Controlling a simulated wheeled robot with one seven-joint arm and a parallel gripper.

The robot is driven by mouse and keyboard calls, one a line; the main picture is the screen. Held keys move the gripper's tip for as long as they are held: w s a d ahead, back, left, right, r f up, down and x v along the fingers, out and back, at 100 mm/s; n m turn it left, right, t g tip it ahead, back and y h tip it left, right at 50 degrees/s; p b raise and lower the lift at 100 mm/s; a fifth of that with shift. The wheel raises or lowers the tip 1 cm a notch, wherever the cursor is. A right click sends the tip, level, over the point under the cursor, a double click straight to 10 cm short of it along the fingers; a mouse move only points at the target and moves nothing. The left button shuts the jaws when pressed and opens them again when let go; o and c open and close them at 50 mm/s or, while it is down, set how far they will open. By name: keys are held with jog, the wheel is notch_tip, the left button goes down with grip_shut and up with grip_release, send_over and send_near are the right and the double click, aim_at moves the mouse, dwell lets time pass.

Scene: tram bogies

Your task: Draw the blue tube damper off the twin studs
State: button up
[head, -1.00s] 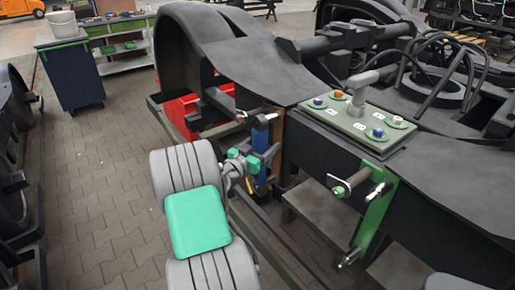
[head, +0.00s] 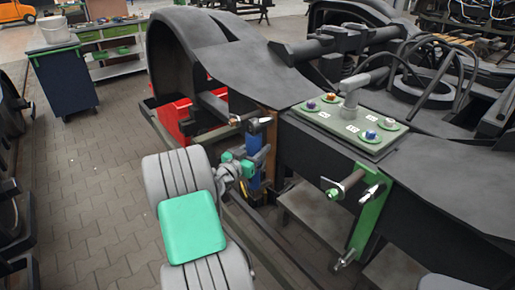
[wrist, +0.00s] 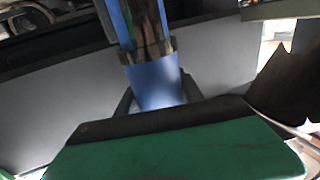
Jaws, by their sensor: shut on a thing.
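The blue tube damper (head: 254,172) stands roughly upright beside the dark bogie frame, left of the green-edged panel. My gripper (head: 248,166) is shut on it from the front left, and its green fingers hide part of the tube. In the wrist view the blue tube (wrist: 158,84) rises behind the green and black gripper part (wrist: 175,145), with a metal collar around it. A stud tip (head: 235,121) shows by the damper's upper end. The lower stud is hidden. I cannot tell whether the damper's eyes still sit on the studs.
A green bracket (head: 366,215) with a protruding pin stands to the right. A panel with coloured knobs (head: 350,128) lies on the frame above. A red crate (head: 178,118) is behind left. Paved floor (head: 95,185) on the left is open.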

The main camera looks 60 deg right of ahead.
grip_shut()
jog(key=shift+r+b, duration=0.25)
jog(key=shift+b, duration=0.05)
jog(key=shift+w, duration=0.1)
jog(key=shift+w+a+b, duration=0.45)
jog(key=shift+a+b, duration=0.15)
jog(key=shift+a, duration=0.3)
jog(key=shift+w+a+b, duration=0.4)
jog(key=shift+a+b, duration=0.2)
jog(key=shift+a, duration=0.25)
jog(key=shift+w+a, duration=0.1)
jog(key=shift+w+a+b, duration=0.4)
jog(key=shift+a+b, duration=0.2)
jog(key=shift+a, duration=0.25)
jog(key=shift+w+a+b, duration=0.4)
jog(key=shift+a+b, duration=0.15)
jog(key=shift+a, duration=0.3)
